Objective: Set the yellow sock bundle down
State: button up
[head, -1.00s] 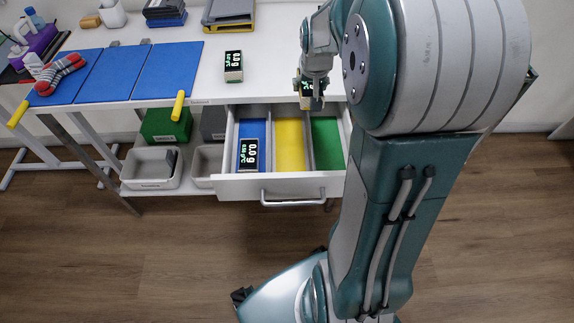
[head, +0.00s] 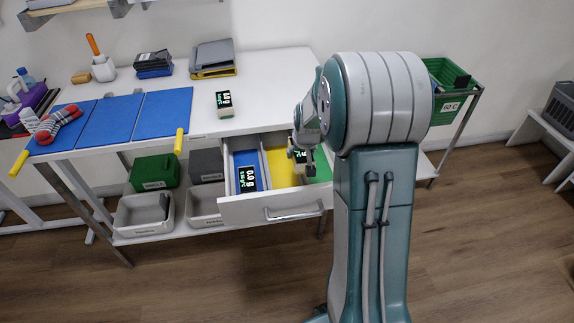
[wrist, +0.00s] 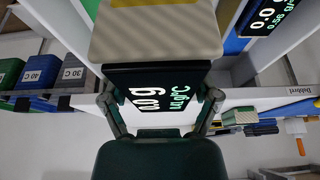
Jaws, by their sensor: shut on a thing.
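No yellow sock bundle shows. My gripper (head: 304,165) is shut on a small pale box with a dark display (head: 299,155), over the yellow and green compartments of the open drawer (head: 275,209). In the wrist view the fingers (wrist: 160,112) clasp the sides of this display box (wrist: 152,90), which reads 0.0 g. Whether the box touches the drawer floor I cannot tell. A similar display box (head: 247,179) lies in the blue compartment, and another (head: 224,104) stands on the white table. A red and grey striped sock (head: 60,122) lies on the blue mat.
The table (head: 275,85) has clear room right of the blue mat (head: 163,112). Grey bins (head: 140,228) and a green box (head: 153,172) sit on the shelf below. A green crate (head: 440,103) stands at the right, behind my arm.

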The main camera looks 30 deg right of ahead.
jog(key=w+f, duration=0.2)
jog(key=w+a+f, duration=0.1)
jog(key=w+f, duration=0.1)
jog(key=w+a+f, duration=0.1)
jog(key=w+f, duration=0.1)
jog(key=w, duration=0.1)
jog(key=shift+f, duration=0.35)
notch_tip(320, 180, down, 2)
jog(key=shift+d+f, duration=0.15)
jog(key=shift+f, duration=0.1)
jog(key=shift+w+f, duration=0.1)
jog(key=shift+f, duration=0.25)
jog(key=shift+a, duration=0.45)
jog(key=shift+d+f, duration=0.25)
jog(key=shift+f, duration=0.3)
jog(key=o, duration=1)
jog(key=shift+a, duration=0.15)
